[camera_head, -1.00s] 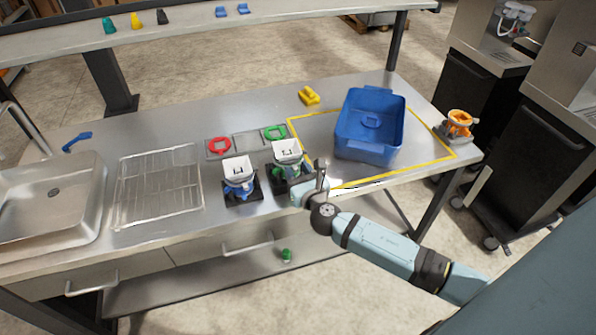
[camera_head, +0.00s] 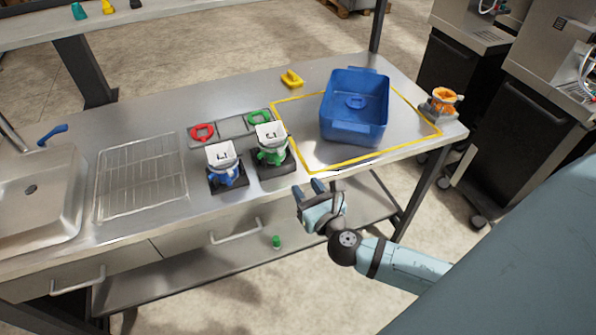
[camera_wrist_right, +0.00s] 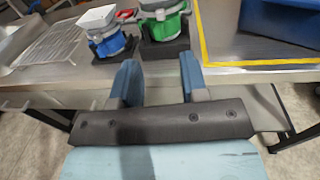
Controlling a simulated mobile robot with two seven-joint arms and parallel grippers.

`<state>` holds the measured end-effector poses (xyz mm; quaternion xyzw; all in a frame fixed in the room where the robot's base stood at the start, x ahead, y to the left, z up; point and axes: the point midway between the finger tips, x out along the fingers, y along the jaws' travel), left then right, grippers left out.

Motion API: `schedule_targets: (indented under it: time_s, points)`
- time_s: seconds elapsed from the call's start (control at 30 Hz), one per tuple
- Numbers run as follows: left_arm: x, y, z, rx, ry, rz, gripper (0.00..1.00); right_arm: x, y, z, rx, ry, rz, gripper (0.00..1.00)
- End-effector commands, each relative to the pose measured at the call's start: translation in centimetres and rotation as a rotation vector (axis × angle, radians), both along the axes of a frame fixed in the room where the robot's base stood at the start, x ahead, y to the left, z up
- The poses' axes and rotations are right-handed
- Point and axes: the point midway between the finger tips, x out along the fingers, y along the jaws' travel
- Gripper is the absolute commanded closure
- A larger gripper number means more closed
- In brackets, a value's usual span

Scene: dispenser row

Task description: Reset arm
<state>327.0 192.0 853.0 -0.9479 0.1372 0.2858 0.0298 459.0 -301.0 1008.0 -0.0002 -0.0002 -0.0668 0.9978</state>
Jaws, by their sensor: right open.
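My right gripper (camera_head: 309,188) is open and empty, in front of the steel table's front edge, just below and right of the green dispenser (camera_head: 271,148). In the right wrist view its two blue fingers (camera_wrist_right: 157,78) are apart with nothing between them. The green dispenser stands upright on a black base, and it also shows beyond the fingers in the right wrist view (camera_wrist_right: 166,26). The blue dispenser (camera_head: 226,172) stands to its left on another black base. My left gripper is not in view.
A blue bin (camera_head: 356,110) stands inside a yellow taped outline on the table (camera_head: 420,155). An orange dispenser (camera_head: 441,104) is at the right end. A yellow piece (camera_head: 292,79) lies behind. A wire rack (camera_head: 140,178) and sink (camera_head: 35,200) are left. A green object (camera_head: 276,242) is on the lower shelf.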

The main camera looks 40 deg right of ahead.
Motion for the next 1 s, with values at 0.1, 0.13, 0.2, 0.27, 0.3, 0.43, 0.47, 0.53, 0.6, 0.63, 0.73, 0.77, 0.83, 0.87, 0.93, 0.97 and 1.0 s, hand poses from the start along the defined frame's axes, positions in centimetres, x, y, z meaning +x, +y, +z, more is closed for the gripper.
schedule_targets:
  time_s: [0.1,0.13,0.2,0.27,0.3,0.43,0.47,0.53,0.6,0.63,0.73,0.77,0.83,0.87,0.93,0.97,1.0]
  points:
    - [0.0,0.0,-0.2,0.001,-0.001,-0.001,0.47,-0.8,0.1,0.0,0.001,0.0,0.001,0.6]
    - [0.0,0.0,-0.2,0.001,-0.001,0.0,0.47,-0.8,0.1,0.0,0.001,0.0,0.0,0.6]
    - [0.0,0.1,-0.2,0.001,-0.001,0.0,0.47,-0.9,0.1,0.1,0.001,0.0,0.0,0.6]
    - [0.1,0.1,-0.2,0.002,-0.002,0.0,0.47,-0.9,0.1,0.1,0.0,0.0,0.0,0.6]
    - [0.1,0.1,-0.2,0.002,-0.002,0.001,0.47,-0.9,0.1,0.1,0.0,0.0,0.0,0.6]
    - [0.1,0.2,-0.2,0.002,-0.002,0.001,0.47,-0.9,0.1,0.1,0.0,0.0,0.0,0.6]
    - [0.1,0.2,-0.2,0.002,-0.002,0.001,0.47,-0.9,0.1,0.1,0.0,0.0,0.0,0.6]
    - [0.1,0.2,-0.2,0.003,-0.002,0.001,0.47,-0.9,0.1,0.1,0.0,0.0,0.0,0.6]
    - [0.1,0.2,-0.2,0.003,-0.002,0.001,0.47,-0.9,0.1,0.0,0.0,0.0,0.0,0.6]
    - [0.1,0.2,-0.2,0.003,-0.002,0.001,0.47,-0.9,0.1,0.0,0.001,0.0,0.0,0.6]
    - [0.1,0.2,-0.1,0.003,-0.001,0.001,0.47,-1.0,0.2,-0.3,0.042,0.012,0.0,0.6]
    - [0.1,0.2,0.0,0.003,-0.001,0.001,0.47,-1.2,0.3,-0.6,0.083,0.023,-0.001,0.6]
    - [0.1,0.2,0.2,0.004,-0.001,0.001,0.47,-1.8,0.7,-1.8,0.247,0.066,-0.007,0.6]
    - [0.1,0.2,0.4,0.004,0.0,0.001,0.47,-2.1,0.9,-2.6,0.349,0.09,-0.014,0.6]
    - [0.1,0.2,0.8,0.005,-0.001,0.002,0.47,-3.3,1.8,-4.6,0.658,0.157,-0.049,0.6]
    - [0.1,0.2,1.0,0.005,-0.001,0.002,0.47,-3.9,2.3,-5.6,0.811,0.187,-0.074,0.6]
    - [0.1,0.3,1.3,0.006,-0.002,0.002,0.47,-4.9,3.1,-6.9,1.031,0.224,-0.116,0.6]
